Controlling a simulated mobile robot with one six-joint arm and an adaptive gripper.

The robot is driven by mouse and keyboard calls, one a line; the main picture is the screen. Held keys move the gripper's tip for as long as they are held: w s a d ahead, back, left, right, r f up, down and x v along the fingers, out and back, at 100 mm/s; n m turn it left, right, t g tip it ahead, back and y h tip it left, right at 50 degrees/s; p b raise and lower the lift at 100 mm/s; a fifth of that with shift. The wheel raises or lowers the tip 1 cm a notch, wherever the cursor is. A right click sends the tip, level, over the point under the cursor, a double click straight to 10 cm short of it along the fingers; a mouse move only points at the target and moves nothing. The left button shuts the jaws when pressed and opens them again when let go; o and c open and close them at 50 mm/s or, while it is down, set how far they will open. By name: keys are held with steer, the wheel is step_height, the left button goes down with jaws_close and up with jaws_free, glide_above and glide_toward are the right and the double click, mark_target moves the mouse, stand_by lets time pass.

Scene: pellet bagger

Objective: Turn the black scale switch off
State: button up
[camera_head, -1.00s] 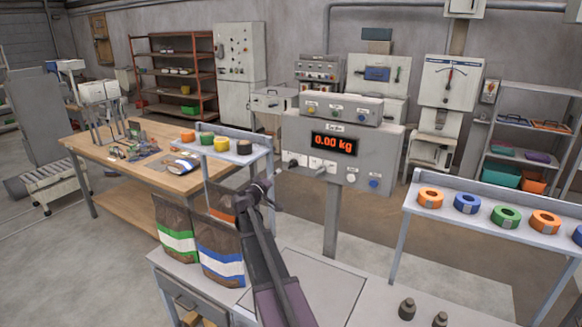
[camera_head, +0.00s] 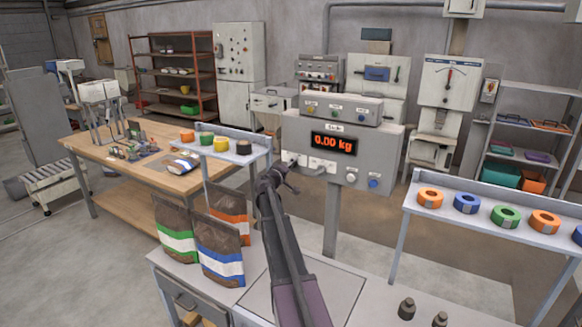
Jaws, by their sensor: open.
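The grey scale panel (camera_head: 362,133) stands on a post in the middle, with a lit orange display (camera_head: 334,144) reading 0.00 kg. A row of small pale switch plates (camera_head: 302,160) sits at its lower left. The black scale switch is too small to tell apart there; my gripper may hide part of that row. My gripper (camera_head: 291,178) is open and empty, just below the left end of the panel. I cannot tell whether it touches the panel.
A grey knob (camera_head: 351,178) and a blue button (camera_head: 373,183) are on the panel's right. A control box (camera_head: 340,109) sits on top. Bags (camera_head: 219,262) stand on the bench at left. Tape rolls (camera_head: 467,203) line a shelf at right; dark weights (camera_head: 407,308) stand in front.

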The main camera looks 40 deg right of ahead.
steer(key=shift+d, duration=0.1)
steer(key=c, duration=1.1)
steer(key=shift+n, duration=0.4)
steer(key=n, duration=1.1)
